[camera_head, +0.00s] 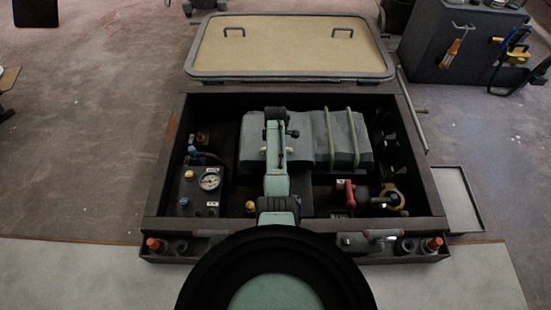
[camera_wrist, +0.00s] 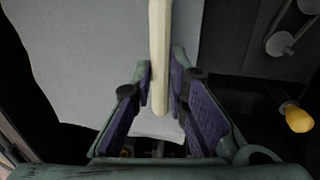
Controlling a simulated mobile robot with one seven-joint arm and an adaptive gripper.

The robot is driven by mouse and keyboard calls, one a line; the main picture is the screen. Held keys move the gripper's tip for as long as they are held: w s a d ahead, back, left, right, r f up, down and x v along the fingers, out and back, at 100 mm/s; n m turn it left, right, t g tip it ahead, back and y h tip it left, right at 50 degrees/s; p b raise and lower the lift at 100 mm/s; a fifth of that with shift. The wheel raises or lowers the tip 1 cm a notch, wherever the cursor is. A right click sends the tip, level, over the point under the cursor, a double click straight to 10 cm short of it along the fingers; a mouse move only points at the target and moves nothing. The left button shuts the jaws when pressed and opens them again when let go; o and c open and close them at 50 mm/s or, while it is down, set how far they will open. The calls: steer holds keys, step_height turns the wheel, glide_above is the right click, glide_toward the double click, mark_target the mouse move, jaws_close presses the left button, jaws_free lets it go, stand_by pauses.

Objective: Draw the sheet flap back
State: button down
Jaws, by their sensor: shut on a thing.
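The grey sheet (camera_head: 250,142) lies draped over a blocky shape in the open box, and fills much of the wrist view (camera_wrist: 100,60). A cream bar (camera_wrist: 159,50) runs along the sheet in the wrist view. My gripper (camera_wrist: 161,85) is shut on this bar, with a purple-padded finger on each side near its end. In the head view my arm hides most of my gripper and the held bar. Two pale green straps (camera_head: 330,140) cross the right part of the grey covering.
A shallow tray (camera_head: 456,200) sits to the right.

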steer(key=shift+w, duration=0.65)
steer(key=c, duration=1.6)
jaws_free()
steer(key=shift+o, duration=0.2)
step_height(320, 180, up, 12)
steer(key=s, duration=0.2)
steer(key=shift+s, duration=0.2)
steer(key=shift+f, duration=0.1)
